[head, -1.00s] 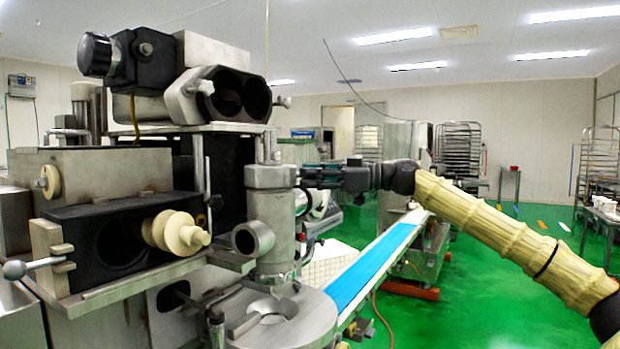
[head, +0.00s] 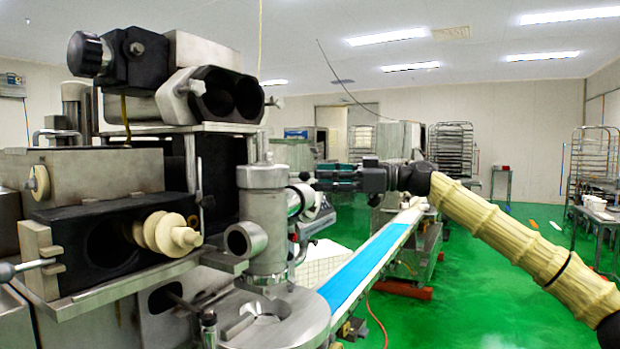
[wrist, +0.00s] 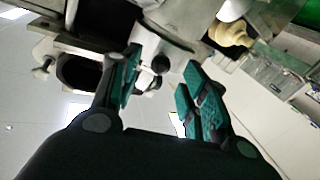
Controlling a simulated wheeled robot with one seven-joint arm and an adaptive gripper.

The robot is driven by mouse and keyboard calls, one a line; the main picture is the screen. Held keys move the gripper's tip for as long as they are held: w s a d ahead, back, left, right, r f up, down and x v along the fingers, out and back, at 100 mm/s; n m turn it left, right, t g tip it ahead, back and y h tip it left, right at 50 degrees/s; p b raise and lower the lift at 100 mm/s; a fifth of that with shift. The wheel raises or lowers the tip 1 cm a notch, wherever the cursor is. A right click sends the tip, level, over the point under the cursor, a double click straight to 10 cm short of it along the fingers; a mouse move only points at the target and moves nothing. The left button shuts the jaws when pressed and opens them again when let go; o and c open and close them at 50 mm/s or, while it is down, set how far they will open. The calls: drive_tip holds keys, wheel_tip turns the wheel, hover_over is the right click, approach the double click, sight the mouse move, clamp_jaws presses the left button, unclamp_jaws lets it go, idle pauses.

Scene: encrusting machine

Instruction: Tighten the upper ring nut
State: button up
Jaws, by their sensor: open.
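The machine's upright metal cylinder (head: 264,228) stands left of my gripper in the head view. A wide metal collar (head: 262,177) caps it; it looks like the upper ring nut, but I cannot tell for certain. A smaller ring (head: 245,239) faces out lower on the cylinder. My gripper (head: 308,180) points left at about the collar's height, seen side-on just right of it; I cannot tell the depth between them. In the wrist view my gripper (wrist: 160,78) is open, with teal-padded fingers apart and nothing visibly held. Metal machine parts lie beyond them.
A twin-bore housing (head: 228,93) sits above the collar. A cream auger (head: 166,234) projects at the lower left and also shows in the wrist view (wrist: 230,35). A blue conveyor (head: 370,262) runs below my arm.

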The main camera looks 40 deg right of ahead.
drive_tip(key=v, duration=0.7)
drive_tip(key=shift+d, duration=0.35)
drive_tip(key=shift+w+a, duration=0.2)
drive_tip(key=shift+a, duration=0.15)
